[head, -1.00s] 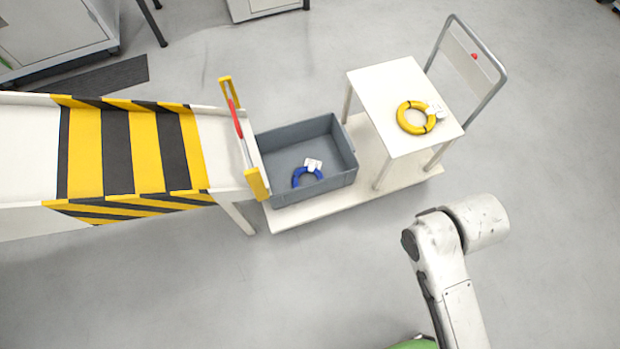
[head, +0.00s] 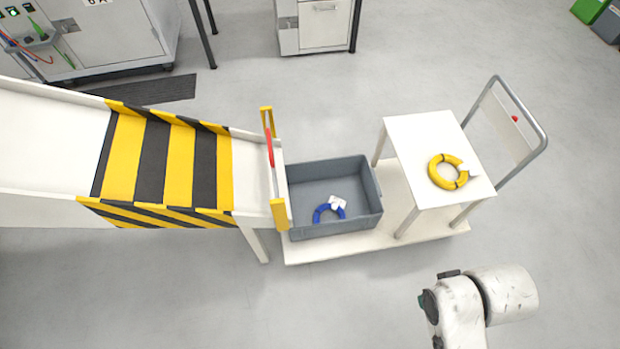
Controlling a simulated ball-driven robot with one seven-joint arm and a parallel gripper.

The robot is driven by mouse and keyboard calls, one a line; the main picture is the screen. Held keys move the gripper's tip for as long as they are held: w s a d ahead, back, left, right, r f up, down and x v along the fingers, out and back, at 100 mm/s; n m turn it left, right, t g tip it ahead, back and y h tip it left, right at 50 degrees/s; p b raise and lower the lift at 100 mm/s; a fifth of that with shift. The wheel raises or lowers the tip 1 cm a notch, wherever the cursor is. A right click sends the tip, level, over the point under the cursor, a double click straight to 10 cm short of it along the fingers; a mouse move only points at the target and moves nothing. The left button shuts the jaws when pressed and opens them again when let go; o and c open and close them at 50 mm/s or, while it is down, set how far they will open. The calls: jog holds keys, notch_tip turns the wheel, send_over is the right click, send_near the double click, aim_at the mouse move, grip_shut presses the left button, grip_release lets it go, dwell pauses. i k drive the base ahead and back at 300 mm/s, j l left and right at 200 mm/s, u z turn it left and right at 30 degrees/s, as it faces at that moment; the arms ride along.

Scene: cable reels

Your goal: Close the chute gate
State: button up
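The chute (head: 60,140) comes in from the left, with yellow and black stripes near its lower end. The gate (head: 274,165) stands at that end, with yellow end posts and a red bar between them. From above I cannot tell whether the gate is raised or lowered. A grey crate (head: 375,200) sits just right of the gate and holds a blue cable ring (head: 322,214) with a white tag. My arm shows at the lower right, well apart from the gate. My gripper is not in view.
The crate stands on a cream cart (head: 440,236) with a raised white shelf (head: 415,140) and a grey handle (head: 535,150). A yellow cable ring (head: 437,178) lies on the shelf. Cabinets (head: 325,25) stand at the back. The floor in front of the cart is clear.

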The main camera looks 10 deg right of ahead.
aim_at(272, 155)
jog(key=i+l, duration=0.1)
jog(key=i, duration=0.35)
jog(key=i+l, duration=0.1)
jog(key=i, duration=0.35)
jog(key=u, duration=0.05)
